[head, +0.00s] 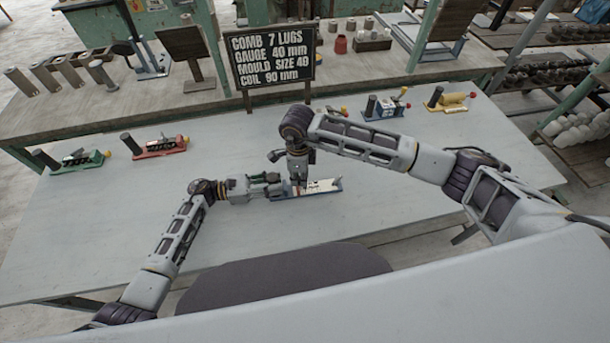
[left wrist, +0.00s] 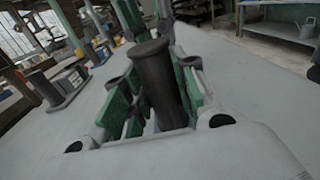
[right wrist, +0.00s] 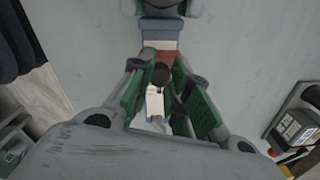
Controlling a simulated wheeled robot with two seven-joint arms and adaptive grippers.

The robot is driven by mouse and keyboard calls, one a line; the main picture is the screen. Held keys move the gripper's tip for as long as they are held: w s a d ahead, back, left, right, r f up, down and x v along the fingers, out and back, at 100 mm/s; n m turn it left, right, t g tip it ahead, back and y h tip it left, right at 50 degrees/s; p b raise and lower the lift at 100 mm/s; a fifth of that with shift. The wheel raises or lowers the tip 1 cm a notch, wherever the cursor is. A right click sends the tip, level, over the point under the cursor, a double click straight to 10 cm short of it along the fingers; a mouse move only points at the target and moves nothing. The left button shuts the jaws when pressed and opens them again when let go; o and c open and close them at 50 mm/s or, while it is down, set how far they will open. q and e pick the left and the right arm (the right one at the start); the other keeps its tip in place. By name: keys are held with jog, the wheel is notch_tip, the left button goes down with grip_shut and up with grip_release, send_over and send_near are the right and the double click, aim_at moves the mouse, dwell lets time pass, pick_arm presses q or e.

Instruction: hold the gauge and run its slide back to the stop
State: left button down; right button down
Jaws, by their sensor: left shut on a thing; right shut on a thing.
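The gauge (head: 325,187) is a pale flat body with red and blue parts, lying on the grey table near its front middle. My left gripper (head: 273,183) reaches it from the left and is shut on its dark round handle (left wrist: 158,75), which stands between the green finger pads in the left wrist view. My right gripper (head: 298,181) comes down from above and is shut on a small dark knob (right wrist: 161,75) of the slide. In the right wrist view a white strip (right wrist: 155,103) and a blue block (right wrist: 162,27) show. The fingers hide part of the slide; its stop cannot be made out.
A green tool (head: 80,160) and a red tool (head: 160,147) stand at the table's left. A blue one (head: 384,108) and a yellow one (head: 450,102) stand at the back right. A black sign (head: 272,58) stands at the back. The table around the gauge is clear.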

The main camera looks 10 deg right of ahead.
aim_at(299, 179)
pick_arm(q)
jog(key=shift+s+d, duration=0.1)
jog(key=shift+d, duration=0.15)
pick_arm(e)
jog(key=shift+a, duration=0.25)
jog(key=c, duration=1.3)
grip_release()
pick_arm(q)
jog(key=shift+a, duration=0.1)
pick_arm(e)
jog(key=shift+d, duration=0.1)
jog(key=shift+r, duration=0.15)
jog(key=shift+r, duration=0.6)
notch_tip(299, 179, up, 11)
jog(key=shift+f, duration=0.2)
pick_arm(q)
jog(key=c, duration=1.1)
grip_release()
